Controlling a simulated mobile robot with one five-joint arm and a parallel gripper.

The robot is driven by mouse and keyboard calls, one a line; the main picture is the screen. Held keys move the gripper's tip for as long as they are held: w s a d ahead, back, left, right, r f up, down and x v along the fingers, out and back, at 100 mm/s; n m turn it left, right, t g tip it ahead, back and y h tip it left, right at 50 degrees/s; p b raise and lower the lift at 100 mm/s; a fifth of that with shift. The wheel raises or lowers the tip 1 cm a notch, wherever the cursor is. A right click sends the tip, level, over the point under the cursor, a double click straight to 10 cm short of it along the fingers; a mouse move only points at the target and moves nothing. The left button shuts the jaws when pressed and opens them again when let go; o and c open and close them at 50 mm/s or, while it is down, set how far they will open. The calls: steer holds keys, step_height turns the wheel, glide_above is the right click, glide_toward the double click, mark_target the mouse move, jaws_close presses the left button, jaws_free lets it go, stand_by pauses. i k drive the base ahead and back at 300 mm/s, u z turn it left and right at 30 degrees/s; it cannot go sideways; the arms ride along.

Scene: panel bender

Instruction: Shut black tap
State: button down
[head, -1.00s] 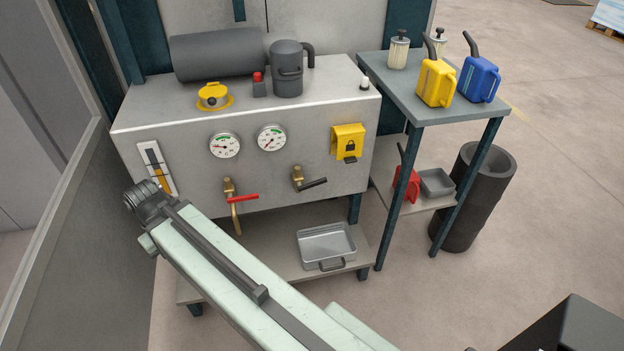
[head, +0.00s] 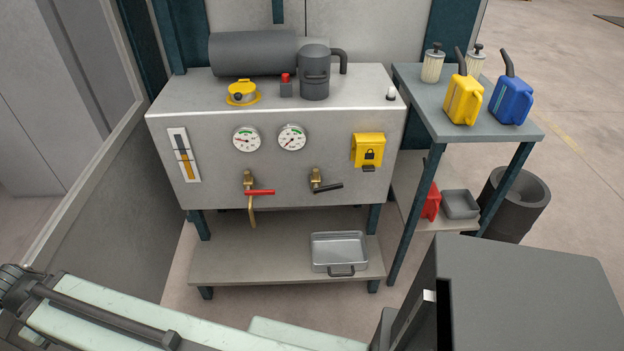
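The black tap (head: 327,187) is a brass valve with a black lever on the front of the grey hydraulic unit (head: 215,190), right of centre. Its lever points right and slightly upward, close to horizontal. To its left is a similar brass tap with a red lever (head: 259,192), also near horizontal, with a bent brass spout below. My arm crosses the lower left of the head view, well in front of the unit. My gripper's fingertips cannot be made out in this view.
A metal tray (head: 340,236) sits on the lower shelf (head: 225,258) beneath the taps. A yellow lock box (head: 368,149) is on the panel right of the black tap. A side table (head: 420,110) with yellow and blue cans stands at right.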

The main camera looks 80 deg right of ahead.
mark_target(316, 189)
steer(key=u, duration=0.1)
steer(key=k, duration=1.1)
steer(key=z, duration=0.45)
steer(key=i, duration=0.5)
steer(key=u, duration=0.05)
